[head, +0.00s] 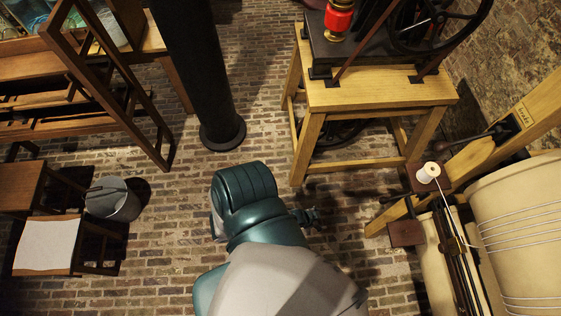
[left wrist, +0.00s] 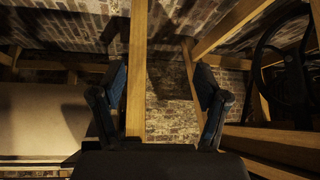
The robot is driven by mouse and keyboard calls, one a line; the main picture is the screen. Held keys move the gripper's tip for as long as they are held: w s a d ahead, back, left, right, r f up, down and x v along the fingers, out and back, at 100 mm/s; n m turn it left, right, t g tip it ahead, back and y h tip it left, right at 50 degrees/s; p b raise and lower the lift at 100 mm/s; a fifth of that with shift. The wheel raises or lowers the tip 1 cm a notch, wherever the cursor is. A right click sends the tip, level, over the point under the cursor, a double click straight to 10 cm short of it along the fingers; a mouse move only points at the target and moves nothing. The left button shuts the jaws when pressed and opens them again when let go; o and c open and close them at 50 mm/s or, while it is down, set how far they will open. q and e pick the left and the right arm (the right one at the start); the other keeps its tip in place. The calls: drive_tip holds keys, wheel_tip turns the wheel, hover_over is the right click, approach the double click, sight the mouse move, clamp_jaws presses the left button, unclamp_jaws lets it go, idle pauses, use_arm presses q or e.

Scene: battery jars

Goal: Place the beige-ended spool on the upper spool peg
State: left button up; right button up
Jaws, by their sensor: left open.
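A pale cream spool (head: 428,172) sits on the upper of two dark brown blocks (head: 418,185) on the wooden frame at the right. A pale thread runs down from it towards the large cream drum. I cannot tell its end colour or see a peg beneath it. The lower brown block (head: 405,233) shows no spool. My left gripper (head: 312,217) is left of the blocks, well apart from the spool. In the left wrist view its two fingers (left wrist: 161,80) are spread with nothing between them. My right gripper is not in view.
The cream drum (head: 520,215) and its wooden frame (head: 490,150) fill the right side. A wooden stand (head: 375,92) bears a black machine with a wheel. A black column (head: 200,70), a bucket (head: 118,202) and wooden furniture stand left. Brick floor (head: 160,240) is open between.

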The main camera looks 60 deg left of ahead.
use_arm(q)
drive_tip(key=s+f+g, duration=0.2)
drive_tip(key=s+f, duration=0.2)
drive_tip(key=s, duration=0.5)
drive_tip(key=s+f+g, duration=0.2)
drive_tip(key=s+f, duration=0.2)
drive_tip(key=s, duration=0.4)
drive_tip(key=s+d+f+g, duration=0.1)
drive_tip(key=s+f+g, duration=0.1)
drive_tip(key=s+f, duration=0.3)
drive_tip(key=s, duration=0.4)
drive_tip(key=shift+s+m+y, duration=0.3)
drive_tip(key=shift+s+y, duration=0.05)
drive_tip(key=shift+y, duration=0.05)
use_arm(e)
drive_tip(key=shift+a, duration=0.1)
use_arm(q)
drive_tip(key=shift+f, duration=0.15)
